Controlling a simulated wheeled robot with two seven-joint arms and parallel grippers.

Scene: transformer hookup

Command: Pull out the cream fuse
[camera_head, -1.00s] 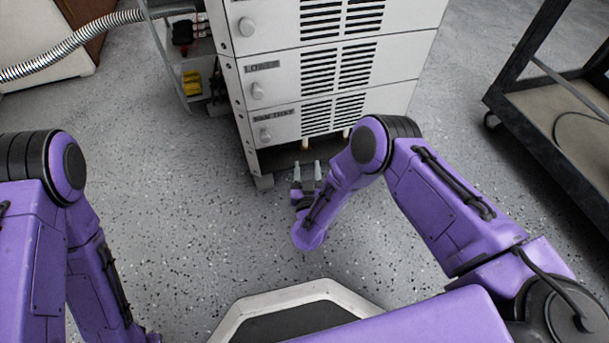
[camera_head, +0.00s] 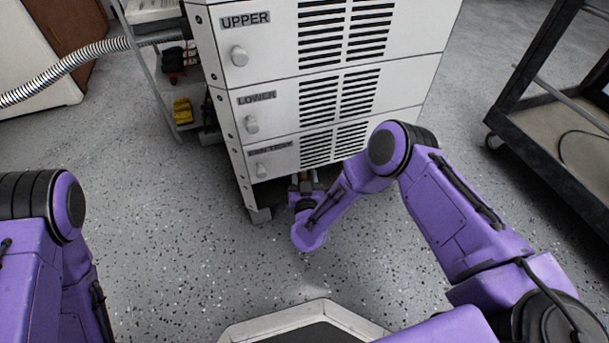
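The white cabinet (camera_head: 318,95) has stacked panels labelled UPPER, LOWER and FAN TRAY, each with a round knob and vent slots. A dark open space (camera_head: 277,190) lies under the fan tray panel. My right gripper (camera_head: 305,179) reaches to the front of this space at the cabinet's bottom, its fingers pointing in. The fingertips are small and in shadow, so I cannot tell whether they are around anything. The cream fuse cannot be made out now; the gripper and the cabinet's lower edge cover that area. My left gripper is out of the picture.
A grey shelf cart with a yellow item (camera_head: 182,110) stands left of the cabinet, with a ribbed hose (camera_head: 70,66) behind. A dark-framed cart (camera_head: 560,140) stands at right. Speckled floor (camera_head: 180,220) is open in front of the cabinet.

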